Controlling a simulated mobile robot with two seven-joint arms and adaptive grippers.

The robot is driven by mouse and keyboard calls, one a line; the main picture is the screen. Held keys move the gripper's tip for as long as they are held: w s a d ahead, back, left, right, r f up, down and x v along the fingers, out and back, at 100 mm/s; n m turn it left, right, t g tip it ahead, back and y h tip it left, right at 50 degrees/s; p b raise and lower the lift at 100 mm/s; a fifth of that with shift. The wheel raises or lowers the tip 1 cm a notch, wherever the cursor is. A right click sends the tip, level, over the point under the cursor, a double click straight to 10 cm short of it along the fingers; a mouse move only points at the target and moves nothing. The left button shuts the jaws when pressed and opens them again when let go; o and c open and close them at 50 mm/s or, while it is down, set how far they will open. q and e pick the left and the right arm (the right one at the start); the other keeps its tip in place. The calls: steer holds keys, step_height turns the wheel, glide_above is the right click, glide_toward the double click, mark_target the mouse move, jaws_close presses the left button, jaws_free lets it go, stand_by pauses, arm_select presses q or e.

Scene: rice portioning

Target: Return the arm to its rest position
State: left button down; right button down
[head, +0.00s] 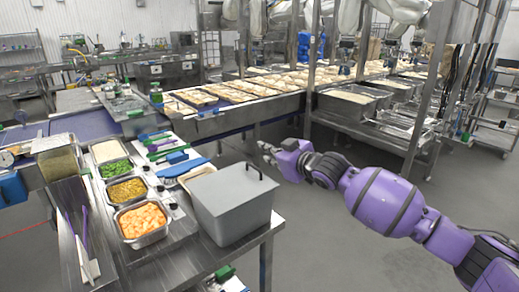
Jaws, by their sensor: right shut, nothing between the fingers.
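My right arm reaches in from the lower right in the head view, purple with black joints. Its gripper (267,151) is shut and empty, held over open floor just beyond the far right corner of the grey lidded box (232,203). It appears apart from the box and its handle. My left gripper does not show.
The steel table (165,262) at left bears the grey box, food pans such as the orange one (142,222), and utensils. A conveyor (230,124) with trays runs behind. Steel racks with pans (345,104) stand back right. Grey floor is free around my arm.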

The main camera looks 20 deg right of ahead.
steer(key=s+a+f+g+h, duration=0.1)
steer(key=s+a+f, duration=0.2)
steer(key=s+f, duration=0.9)
steer(key=s+a+f+g, duration=0.1)
steer(key=s+a+f, duration=0.2)
steer(key=s+f, duration=0.95)
steer(key=s+a+f+m+g+h, duration=0.1)
steer(key=s+f+m+g, duration=0.1)
steer(key=s+f, duration=0.8)
steer(key=s+a+f+m+g+h, duration=0.1)
steer(key=s+f+m, duration=0.3)
steer(key=s+f, duration=0.6)
steer(key=s+g, duration=0.1)
steer(key=s, duration=0.4)
steer(key=shift+s+a+h, duration=0.2)
steer(key=shift+s+h, duration=0.2)
